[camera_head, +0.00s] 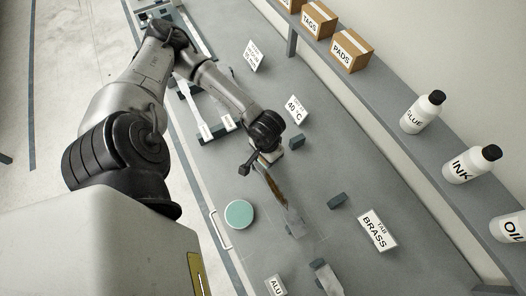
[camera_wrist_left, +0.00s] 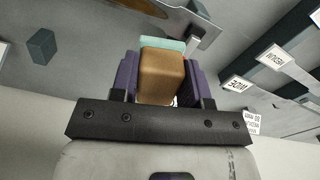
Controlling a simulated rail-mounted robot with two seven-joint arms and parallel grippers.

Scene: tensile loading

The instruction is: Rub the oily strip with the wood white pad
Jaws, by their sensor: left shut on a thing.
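A metal strip (camera_head: 291,216) with a brown oily stain lies on the grey bench in the head view. Part of the strip and its stain also shows at the top of the left wrist view (camera_wrist_left: 205,30). My left gripper (camera_head: 270,151) is near the far end of the strip. In the left wrist view the left gripper (camera_wrist_left: 160,85) is shut on a wood-brown pad block (camera_wrist_left: 161,75) with a pale teal face (camera_wrist_left: 163,43). Whether the pad touches the strip cannot be told. My right gripper is not in view.
A round teal disc (camera_head: 239,214) lies left of the strip. Small dark blocks (camera_head: 337,201) and label cards such as BRASS (camera_head: 378,230) stand around it. A shelf at right holds boxes (camera_head: 351,50) and bottles (camera_head: 423,112). A bench handle (camera_head: 219,229) is at the left edge.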

